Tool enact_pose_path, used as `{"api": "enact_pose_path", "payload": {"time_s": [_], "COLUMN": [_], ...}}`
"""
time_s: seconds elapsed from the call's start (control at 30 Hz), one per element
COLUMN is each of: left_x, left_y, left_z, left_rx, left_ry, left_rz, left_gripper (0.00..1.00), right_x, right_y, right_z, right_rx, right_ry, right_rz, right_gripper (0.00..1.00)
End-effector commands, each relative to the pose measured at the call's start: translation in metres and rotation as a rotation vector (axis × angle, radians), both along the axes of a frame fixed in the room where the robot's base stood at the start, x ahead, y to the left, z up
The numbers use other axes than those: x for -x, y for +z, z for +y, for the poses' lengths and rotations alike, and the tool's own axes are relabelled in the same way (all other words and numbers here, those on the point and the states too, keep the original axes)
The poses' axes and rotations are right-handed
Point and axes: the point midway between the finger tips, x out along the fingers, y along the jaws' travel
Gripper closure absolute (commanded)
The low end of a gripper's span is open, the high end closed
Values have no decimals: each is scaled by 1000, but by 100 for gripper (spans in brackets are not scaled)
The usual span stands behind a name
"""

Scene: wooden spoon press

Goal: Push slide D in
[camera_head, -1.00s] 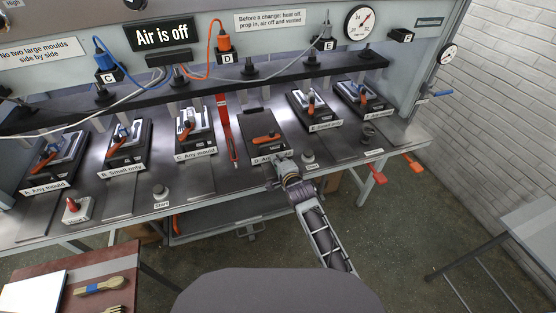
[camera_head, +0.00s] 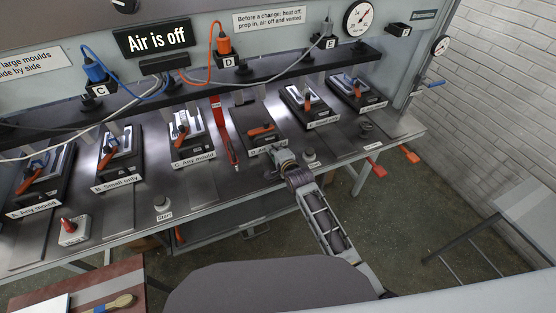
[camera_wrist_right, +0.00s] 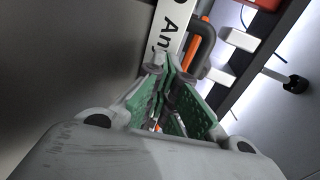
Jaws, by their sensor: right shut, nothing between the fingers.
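Slide D (camera_head: 248,118) is a dark plate on the press bench, with an orange-red handle (camera_head: 262,131) and a white front label (camera_head: 262,150) that my gripper partly covers. No mould shows on it, unlike its neighbours. My right gripper (camera_head: 281,157) is shut and empty at the right end of that label. In the right wrist view the shut green-padded fingertips (camera_wrist_right: 172,72) are close to the label strip (camera_wrist_right: 172,38) and a grey and orange handle (camera_wrist_right: 198,50). Whether the tips touch the slide I cannot tell. My left gripper is not in view.
A red upright bar (camera_head: 223,130) stands just left of slide D. Slide C (camera_head: 190,138) and slide E (camera_head: 307,105) carry moulds on either side. A start button (camera_head: 309,155) is right of my gripper. A black shelf (camera_head: 200,85) runs above.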

Motion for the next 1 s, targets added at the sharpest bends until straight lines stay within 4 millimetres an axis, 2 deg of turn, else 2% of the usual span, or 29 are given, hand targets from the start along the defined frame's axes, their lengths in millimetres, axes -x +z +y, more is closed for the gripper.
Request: {"api": "enact_pose_path", "payload": {"time_s": [0.23, 0.63, 1.0], "left_x": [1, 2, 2], "left_y": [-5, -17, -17], "left_z": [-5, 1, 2], "left_rx": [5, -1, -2], "left_ry": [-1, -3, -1], "left_rz": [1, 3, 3], "left_gripper": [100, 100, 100], "right_x": [-16, -50, -54], "right_y": [0, 0, 0], "right_z": [5, 17, 19], "right_rx": [-2, -2, -3], "right_ry": [-1, 0, 2], "right_rz": [0, 0, 1], "right_gripper": [100, 100, 100]}}
